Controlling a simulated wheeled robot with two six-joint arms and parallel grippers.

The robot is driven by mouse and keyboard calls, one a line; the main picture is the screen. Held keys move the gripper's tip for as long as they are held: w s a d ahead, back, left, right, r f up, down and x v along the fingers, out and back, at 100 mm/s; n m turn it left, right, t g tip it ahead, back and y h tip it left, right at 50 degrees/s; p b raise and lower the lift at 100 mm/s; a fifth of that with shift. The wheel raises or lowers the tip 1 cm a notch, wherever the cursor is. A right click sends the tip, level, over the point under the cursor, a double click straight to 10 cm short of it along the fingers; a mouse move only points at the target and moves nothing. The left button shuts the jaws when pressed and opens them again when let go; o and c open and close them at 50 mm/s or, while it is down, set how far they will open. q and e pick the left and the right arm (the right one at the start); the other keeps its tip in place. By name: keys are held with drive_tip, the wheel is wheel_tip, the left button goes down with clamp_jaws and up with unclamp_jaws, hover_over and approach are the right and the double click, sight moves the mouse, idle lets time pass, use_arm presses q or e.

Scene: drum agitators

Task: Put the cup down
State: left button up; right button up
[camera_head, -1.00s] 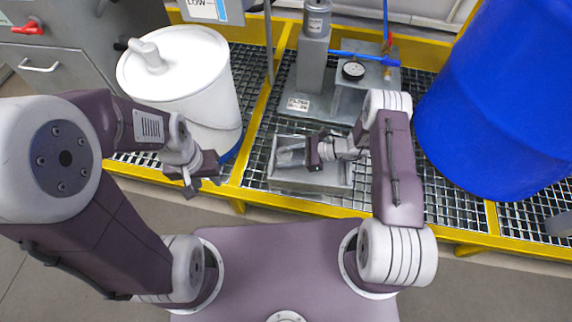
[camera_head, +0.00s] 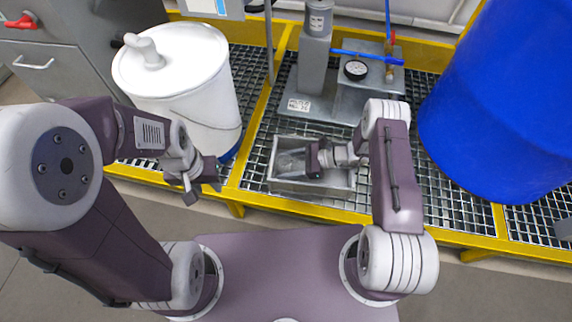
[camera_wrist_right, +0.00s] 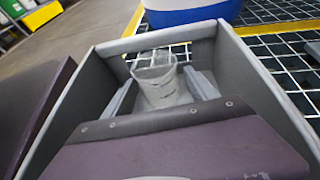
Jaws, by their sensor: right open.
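The grey cup (camera_wrist_right: 157,84) is inside the grey metal tray (camera_wrist_right: 46,120), between the two fingers of my right gripper (camera_wrist_right: 160,92). The fingers stand apart, one on each side of the cup, with gaps visible. I cannot tell exactly how the cup rests on the tray floor. In the head view the right gripper (camera_head: 300,162) reaches into the tray (camera_head: 310,186) from the right, and the cup is faint against the metal. My left gripper (camera_head: 192,186) hangs empty in front of the white drum; its finger opening is unclear.
The white lidded drum (camera_head: 185,95) stands at the left and a large blue drum (camera_head: 495,110) at the right. A grey filter stand (camera_head: 314,65) and a gauge (camera_head: 355,69) stand behind the tray. A yellow-edged grating (camera_head: 262,205) lies underneath.

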drive_tip(key=p+v, duration=0.1)
drive_tip(key=v, duration=0.1)
drive_tip(key=p+v, duration=0.1)
drive_tip(key=v, duration=0.1)
drive_tip(key=p+v, duration=0.1)
drive_tip(key=v, duration=0.1)
drive_tip(key=shift+d+r+p, duration=0.25)
drive_tip(key=shift+r+p, duration=0.15)
drive_tip(key=shift+r, duration=0.05)
drive_tip(key=shift+s+d, duration=0.1)
drive_tip(key=shift+d, duration=0.35)
